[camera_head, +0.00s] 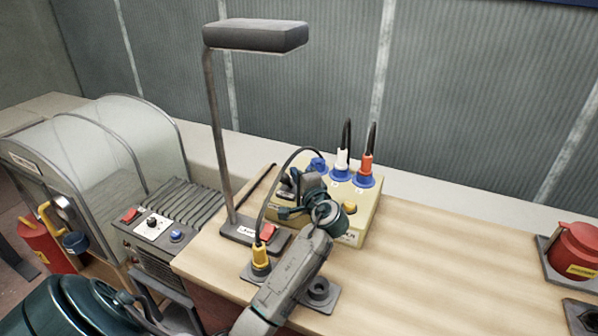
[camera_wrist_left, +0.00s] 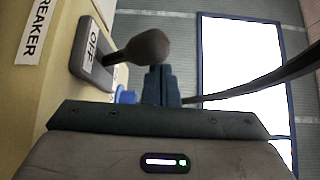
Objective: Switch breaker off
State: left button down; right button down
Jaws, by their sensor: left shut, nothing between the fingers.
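The beige breaker box (camera_head: 361,218) stands on the wooden bench, with plugs in blue sockets on its top. In the left wrist view its side (camera_wrist_left: 60,70) carries a label ending in "REAKER". Beside it is a dark plate with an "OFF" label (camera_wrist_left: 91,48) and a round-ended dark lever (camera_wrist_left: 148,47) sticking out to the right. My left gripper (camera_head: 284,212) is at the left part of the box and hides some of it. Its shut, empty fingers (camera_wrist_left: 160,84) appear just below the lever's knob in the wrist view; I cannot tell whether they touch. My right gripper is out of view.
A lamp (camera_head: 255,36) on a tall post stands left of the box, with a red switch on its base. A yellow plug (camera_head: 260,256) with a black cable sits in front. A red-lidded container (camera_head: 576,252) is at far right. The bench between is clear.

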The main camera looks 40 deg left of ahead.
pick_arm(q)
jog(key=shift+s+d+f, duration=0.15)
jog(key=shift+s+f, duration=0.2)
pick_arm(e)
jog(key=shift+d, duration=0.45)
pick_arm(q)
jog(key=shift+s+f, duration=0.1)
jog(key=shift+f, duration=0.1)
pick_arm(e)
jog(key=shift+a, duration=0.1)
